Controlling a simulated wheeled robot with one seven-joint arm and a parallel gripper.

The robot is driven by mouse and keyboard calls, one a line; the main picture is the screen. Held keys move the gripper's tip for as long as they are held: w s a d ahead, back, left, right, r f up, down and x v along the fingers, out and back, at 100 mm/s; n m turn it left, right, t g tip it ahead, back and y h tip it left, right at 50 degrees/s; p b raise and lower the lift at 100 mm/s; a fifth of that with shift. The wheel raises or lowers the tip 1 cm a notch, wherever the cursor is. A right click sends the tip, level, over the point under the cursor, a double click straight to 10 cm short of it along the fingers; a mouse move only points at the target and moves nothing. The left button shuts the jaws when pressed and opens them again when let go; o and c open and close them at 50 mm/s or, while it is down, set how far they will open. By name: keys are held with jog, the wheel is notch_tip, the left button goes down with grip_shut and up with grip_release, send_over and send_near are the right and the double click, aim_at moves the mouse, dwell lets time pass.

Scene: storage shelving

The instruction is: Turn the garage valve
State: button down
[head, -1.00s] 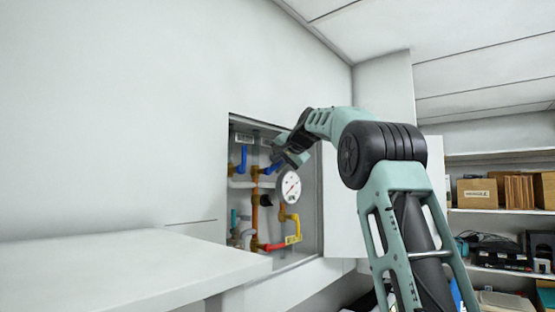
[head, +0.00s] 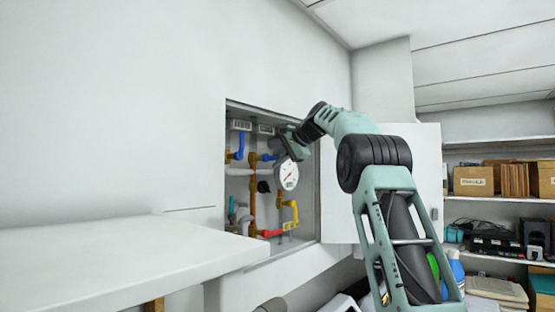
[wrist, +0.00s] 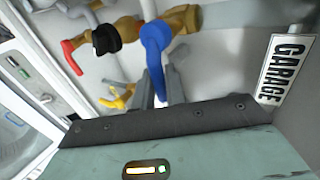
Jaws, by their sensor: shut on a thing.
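The blue valve handle (head: 268,157) sits in the upper right of the recessed pipe cabinet, under the right of two small labels. In the wrist view the same blue handle (wrist: 154,40) extends from a brass fitting down between grey fingers, beside a white label reading GARAGE (wrist: 285,68). My gripper (wrist: 160,88) is shut on this handle; the handle's far end is partly hidden by the fingers and gripper body. In the head view my gripper (head: 288,150) reaches into the cabinet from the right, just above the round gauge.
A round white gauge (head: 286,174) sits just below my gripper. Another blue handle (head: 240,146) is to the left; yellow (head: 293,212) and red (head: 271,233) handles are lower. The cabinet door (head: 340,180) stands open at right. A white counter (head: 120,265) juts out at lower left.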

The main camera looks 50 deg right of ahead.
dwell(0.3)
jog(key=c, duration=1.5)
grip_release()
jog(key=shift+d, duration=0.1)
jog(key=v, duration=1.7)
jog(key=shift+s+b, duration=0.15)
jog(key=shift+b, duration=0.2)
